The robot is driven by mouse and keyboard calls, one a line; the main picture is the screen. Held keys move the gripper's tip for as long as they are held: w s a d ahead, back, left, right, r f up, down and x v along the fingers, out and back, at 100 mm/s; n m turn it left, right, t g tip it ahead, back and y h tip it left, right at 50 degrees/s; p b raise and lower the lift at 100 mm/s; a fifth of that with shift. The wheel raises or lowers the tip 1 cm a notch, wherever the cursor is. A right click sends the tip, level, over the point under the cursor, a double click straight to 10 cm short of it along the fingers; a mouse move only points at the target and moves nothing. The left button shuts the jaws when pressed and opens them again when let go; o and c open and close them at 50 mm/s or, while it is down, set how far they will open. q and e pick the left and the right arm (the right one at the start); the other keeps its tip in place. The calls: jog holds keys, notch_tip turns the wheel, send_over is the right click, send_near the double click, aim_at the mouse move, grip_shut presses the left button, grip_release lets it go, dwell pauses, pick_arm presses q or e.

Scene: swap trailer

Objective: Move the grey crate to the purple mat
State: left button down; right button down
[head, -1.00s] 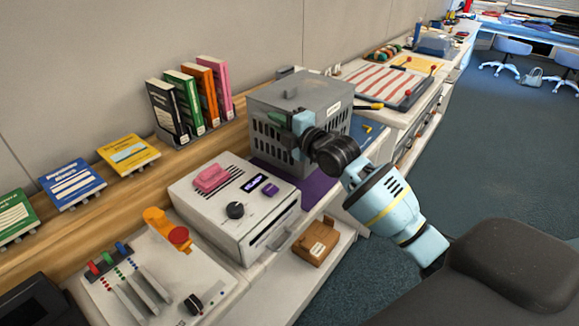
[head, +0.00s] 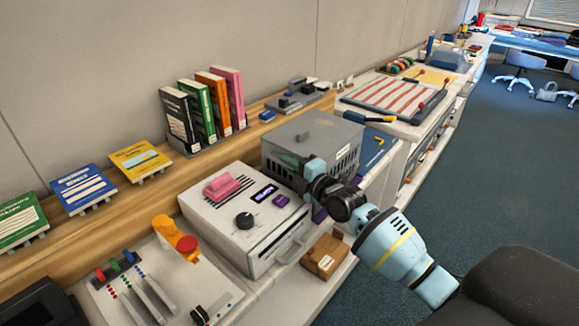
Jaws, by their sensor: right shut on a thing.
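The grey crate (head: 318,133), with a lid, slotted walls and a white label, is in the middle of the head view, behind the white machine. My right gripper (head: 312,170) is shut on its near side; the fingertips are partly hidden against the crate. Only a small strip of the purple mat (head: 320,213) shows below the gripper; the crate and the machine hide the rest. The crate is over the mat's area and looks upright. I cannot tell whether its bottom touches the mat. My left gripper is not in view.
The white machine (head: 247,220) with a pink handle stands close in front of the crate. A cardboard box (head: 325,257) sits to its right. Books (head: 203,110) stand on the wooden shelf behind.

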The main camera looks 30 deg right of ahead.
jog(key=shift+r, duration=0.1)
jog(key=c, duration=1.9)
grip_release()
jog(key=shift+f, duration=0.4)
jog(key=shift+c, duration=0.2)
jog(key=o, duration=0.5)
jog(key=shift+c, duration=0.2)
jog(key=shift+r, duration=0.25)
jog(key=v, duration=1.2)
